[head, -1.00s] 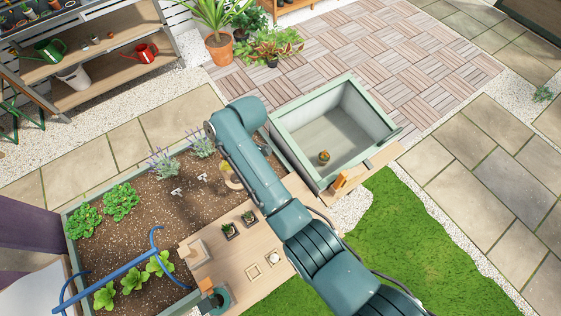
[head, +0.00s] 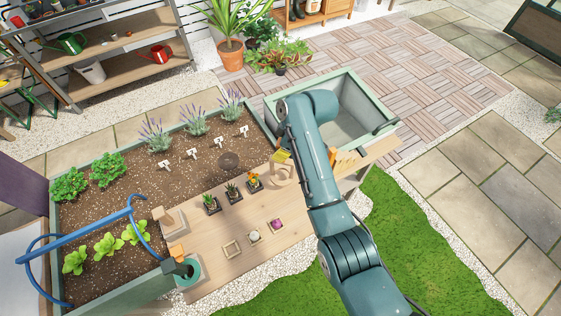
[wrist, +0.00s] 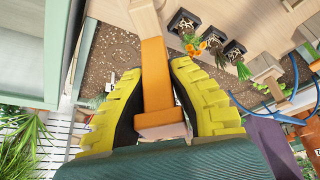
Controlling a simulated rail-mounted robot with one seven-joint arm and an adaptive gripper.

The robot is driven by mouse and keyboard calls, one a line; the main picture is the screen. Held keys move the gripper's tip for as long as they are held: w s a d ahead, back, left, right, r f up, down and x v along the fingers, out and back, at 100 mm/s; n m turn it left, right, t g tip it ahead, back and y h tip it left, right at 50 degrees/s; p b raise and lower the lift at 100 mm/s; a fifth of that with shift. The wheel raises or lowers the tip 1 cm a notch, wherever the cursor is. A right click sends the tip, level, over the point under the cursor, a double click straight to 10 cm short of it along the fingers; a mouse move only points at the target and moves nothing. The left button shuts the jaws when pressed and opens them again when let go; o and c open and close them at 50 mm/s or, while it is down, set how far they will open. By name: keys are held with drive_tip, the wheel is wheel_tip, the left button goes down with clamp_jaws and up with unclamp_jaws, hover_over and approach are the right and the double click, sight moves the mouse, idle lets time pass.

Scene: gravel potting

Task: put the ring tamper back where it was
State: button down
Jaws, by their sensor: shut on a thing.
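My gripper (wrist: 150,100) has yellow ribbed fingers and is shut on the ring tamper's orange handle (wrist: 156,75). The handle has a pale wooden end between the fingers. At the far end pale wood (wrist: 145,18) runs out of the wrist view. In the head view my gripper (head: 282,156) is over the far right part of the bench. The tamper's pale wooden ring (head: 281,173) shows just below it, near the potted plants. I cannot tell whether the ring touches the bench. The arm hides part of the area to its right.
Several small potted plants (head: 233,192) stand left of the ring on the wooden bench (head: 205,250). Small square trays sit nearer the front. A wooden block tool (head: 172,222) and a green cup (head: 188,272) are at the left end. An orange-and-wood item (head: 345,160) is at the right.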

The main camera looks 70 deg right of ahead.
wheel_tip(320, 180, down, 4)
drive_tip(key=shift+r, duration=0.2)
drive_tip(key=shift+f, duration=0.2)
drive_tip(key=c, duration=1.1)
unclamp_jaws()
drive_tip(key=shift+a, duration=0.1)
drive_tip(key=shift+s+r, duration=0.15)
drive_tip(key=shift+r, duration=0.25)
drive_tip(key=p+v, duration=0.1)
drive_tip(key=v, duration=1)
drive_tip(key=shift+s+r+p, duration=0.1)
drive_tip(key=shift+r+p, duration=0.15)
drive_tip(key=shift+p, duration=0.15)
